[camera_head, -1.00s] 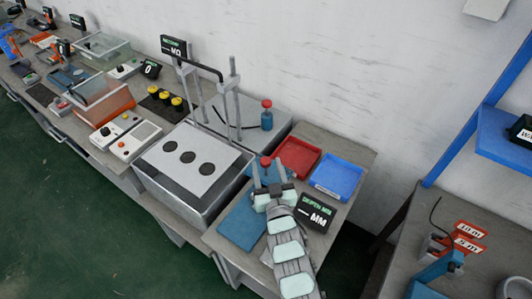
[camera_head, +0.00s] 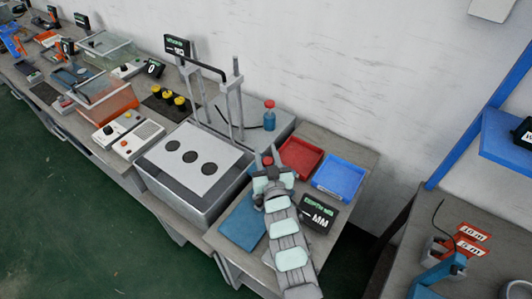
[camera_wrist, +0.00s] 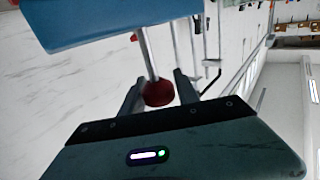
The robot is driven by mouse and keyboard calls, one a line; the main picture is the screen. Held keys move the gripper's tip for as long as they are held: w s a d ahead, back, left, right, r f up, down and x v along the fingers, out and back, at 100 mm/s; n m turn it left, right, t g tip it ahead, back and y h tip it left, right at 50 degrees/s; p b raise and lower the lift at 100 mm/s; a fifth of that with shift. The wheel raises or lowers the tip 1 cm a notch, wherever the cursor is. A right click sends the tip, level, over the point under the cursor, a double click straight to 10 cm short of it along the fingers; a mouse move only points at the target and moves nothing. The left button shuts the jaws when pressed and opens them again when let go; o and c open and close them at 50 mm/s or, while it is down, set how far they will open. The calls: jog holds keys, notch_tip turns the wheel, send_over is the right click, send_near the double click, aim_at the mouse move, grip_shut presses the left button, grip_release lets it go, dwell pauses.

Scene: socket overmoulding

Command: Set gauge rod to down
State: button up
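The gauge rod shows in the wrist view as a thin metal rod (camera_wrist: 150,55) with a red knob (camera_wrist: 158,93) on its end. It runs into a blue block (camera_wrist: 120,22). My gripper (camera_wrist: 160,82) has one finger on each side of the red knob, with little or no gap; I cannot tell whether they touch it. In the head view my gripper (camera_head: 267,160) is over the front bench, with the red knob (camera_head: 267,161) between its fingertips. The gauge's body is mostly hidden by my arm. A black depth display (camera_head: 319,212) stands right of my gripper.
A blue plate (camera_head: 242,226) lies left of my arm. A red tray (camera_head: 299,157) and a blue tray (camera_head: 339,177) sit behind it to the right. A press with two posts (camera_head: 238,105) and a pale block with dark discs (camera_head: 205,185) stand to the left.

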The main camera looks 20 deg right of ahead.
grip_shut()
dwell(1.0)
